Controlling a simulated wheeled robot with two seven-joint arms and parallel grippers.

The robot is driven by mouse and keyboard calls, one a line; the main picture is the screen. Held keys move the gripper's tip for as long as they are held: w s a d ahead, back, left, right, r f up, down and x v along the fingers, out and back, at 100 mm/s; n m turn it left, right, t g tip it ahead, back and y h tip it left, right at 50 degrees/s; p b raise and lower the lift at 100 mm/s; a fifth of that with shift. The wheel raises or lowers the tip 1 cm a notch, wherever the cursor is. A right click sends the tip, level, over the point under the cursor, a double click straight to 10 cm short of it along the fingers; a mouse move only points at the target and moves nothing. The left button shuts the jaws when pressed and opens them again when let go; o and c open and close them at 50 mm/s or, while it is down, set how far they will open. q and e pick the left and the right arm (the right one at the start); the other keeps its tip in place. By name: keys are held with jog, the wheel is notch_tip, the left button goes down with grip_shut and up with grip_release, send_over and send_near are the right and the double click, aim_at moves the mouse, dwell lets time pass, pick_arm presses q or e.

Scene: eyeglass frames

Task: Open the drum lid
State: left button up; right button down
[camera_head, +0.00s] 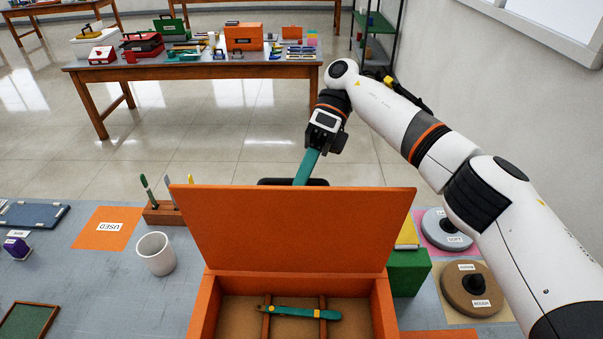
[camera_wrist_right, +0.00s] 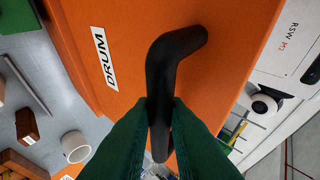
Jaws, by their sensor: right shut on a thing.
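The drum lid (camera_head: 292,228) is an orange panel on an orange box in the head view. It stands raised, roughly upright, and the box below it is open. In the right wrist view the lid (camera_wrist_right: 130,60) carries a white label reading DRUM and a black bent handle (camera_wrist_right: 165,70). My right gripper (camera_head: 302,178) reaches down behind the lid's top edge; its green fingers (camera_wrist_right: 160,108) are shut on the handle. In the head view only a dark strip of the handle (camera_head: 318,182) shows above the lid's edge. My left gripper is out of view.
Inside the orange box (camera_head: 202,305) a teal tool (camera_head: 300,312) lies across two wooden bars. A white cup (camera_head: 156,253) and a wooden pen holder (camera_head: 163,213) stand left of the lid. A green block (camera_head: 408,273) and round discs (camera_head: 472,290) are at the right.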

jog(key=shift+f, duration=0.75)
jog(key=c, duration=1.5)
grip_release()
jog(key=shift+o, duration=0.5)
jog(key=shift+w, duration=0.2)
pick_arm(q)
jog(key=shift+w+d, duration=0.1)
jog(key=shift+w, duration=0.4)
pick_arm(e)
jog(key=shift+r, duration=0.1)
jog(key=shift+r, duration=0.15)
